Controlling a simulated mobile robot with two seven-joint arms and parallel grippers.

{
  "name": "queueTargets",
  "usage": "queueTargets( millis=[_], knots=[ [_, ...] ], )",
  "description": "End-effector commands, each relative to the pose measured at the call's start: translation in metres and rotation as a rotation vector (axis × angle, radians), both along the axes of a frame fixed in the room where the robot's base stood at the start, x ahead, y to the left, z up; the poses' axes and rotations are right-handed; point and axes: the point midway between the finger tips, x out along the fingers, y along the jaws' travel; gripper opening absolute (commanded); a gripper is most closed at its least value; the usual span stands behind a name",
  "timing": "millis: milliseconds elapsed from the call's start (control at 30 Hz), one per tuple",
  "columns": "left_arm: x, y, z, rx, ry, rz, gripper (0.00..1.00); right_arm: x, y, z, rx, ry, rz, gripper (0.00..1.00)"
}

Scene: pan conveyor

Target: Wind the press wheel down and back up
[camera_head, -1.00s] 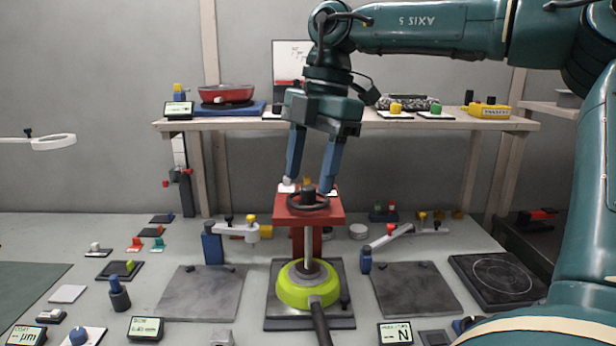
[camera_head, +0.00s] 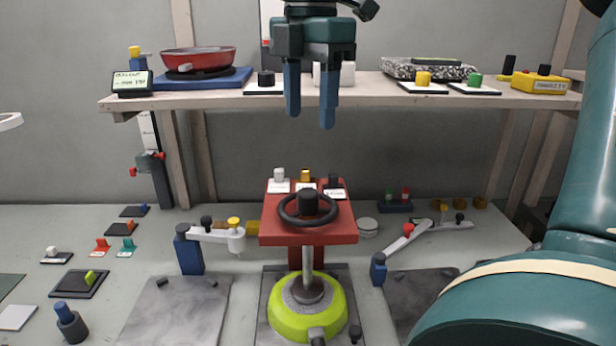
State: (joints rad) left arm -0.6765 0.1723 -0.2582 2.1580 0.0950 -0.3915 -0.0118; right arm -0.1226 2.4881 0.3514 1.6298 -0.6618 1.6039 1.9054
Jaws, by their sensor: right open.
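The red press (camera_head: 275,230) stands in the middle of the bench. Its black handwheel (camera_head: 291,221) lies flat on top around a black hub. A ram comes down from the press onto a lime-green pan (camera_head: 281,320) on a dark base plate. My right gripper (camera_head: 310,118) points down with its two blue fingers apart and nothing between them. It hangs well above the wheel, in front of the shelf, touching nothing. My left gripper is not in view.
A wooden shelf (camera_head: 220,102) at the back bears a red pan (camera_head: 198,60) and several knobs. A blue-posted arm (camera_head: 191,255) stands left of the press and another (camera_head: 378,270) right of it. Grey plates flank the press, and small fixtures lie at the left.

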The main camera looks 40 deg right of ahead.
Motion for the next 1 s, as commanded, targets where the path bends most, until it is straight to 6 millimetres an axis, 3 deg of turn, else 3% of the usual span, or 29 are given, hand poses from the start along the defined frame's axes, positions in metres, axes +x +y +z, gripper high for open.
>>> queueTargets(
  millis=[600,800,1000],
  knots=[
    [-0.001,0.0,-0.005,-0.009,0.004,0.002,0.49,0.001,0.0,-0.112,0.003,0.003,-0.001,0.52],
    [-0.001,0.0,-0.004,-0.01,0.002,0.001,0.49,0.001,0.0,-0.126,0.002,0.001,-0.001,0.52],
    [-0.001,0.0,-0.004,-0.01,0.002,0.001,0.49,0.002,0.0,-0.127,0.002,-0.001,-0.002,0.52]
  ],
)
